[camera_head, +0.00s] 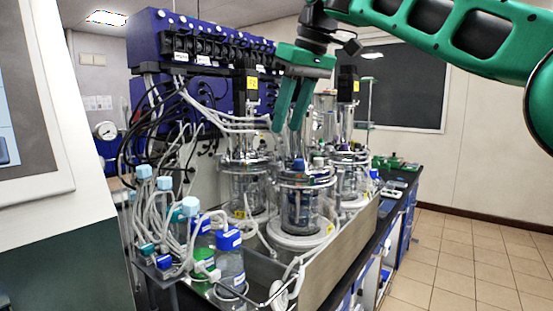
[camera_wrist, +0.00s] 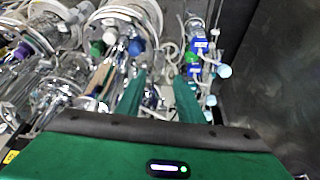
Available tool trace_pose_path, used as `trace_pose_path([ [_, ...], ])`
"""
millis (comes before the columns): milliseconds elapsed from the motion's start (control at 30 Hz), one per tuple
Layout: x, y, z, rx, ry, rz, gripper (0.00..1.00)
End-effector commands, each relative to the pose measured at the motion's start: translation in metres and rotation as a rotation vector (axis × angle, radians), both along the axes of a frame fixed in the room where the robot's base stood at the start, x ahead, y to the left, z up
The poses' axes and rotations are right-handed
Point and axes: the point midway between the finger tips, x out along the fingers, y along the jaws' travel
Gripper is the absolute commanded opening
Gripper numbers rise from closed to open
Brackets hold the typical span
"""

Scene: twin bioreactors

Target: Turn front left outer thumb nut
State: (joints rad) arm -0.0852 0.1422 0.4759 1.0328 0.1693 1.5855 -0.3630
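The front bioreactor vessel (camera_head: 303,212) is a clear glass jar with a metal head plate on a white round base. Two more vessels stand near it, one behind left (camera_head: 246,188) and one behind right (camera_head: 352,184). The thumb nuts on the head plates are too small to tell apart. My gripper (camera_head: 286,130) points down above the front vessel's head plate, apparently apart from it. In the wrist view its two green fingers (camera_wrist: 160,78) are spread with a gap and nothing clearly held between them. Vessel tops and fittings show beyond the fingertips.
Bottles with blue caps (camera_head: 229,262) and several tubes crowd the front left. A blue control unit (camera_head: 200,50) with hanging cables stands behind. A metal tray wall (camera_head: 345,250) edges the bench; the floor at right (camera_head: 470,260) is clear.

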Motion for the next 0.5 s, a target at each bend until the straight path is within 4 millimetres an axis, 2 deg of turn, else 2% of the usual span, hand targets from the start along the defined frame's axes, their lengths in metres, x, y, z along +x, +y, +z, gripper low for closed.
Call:
trace_pose_path([
  [300, 0.016, 0.012, -0.052, -0.004, 0.003, -0.004, 0.34],
  [500, 0.024, 0.020, -0.077, -0.003, 0.002, -0.004, 0.34],
])
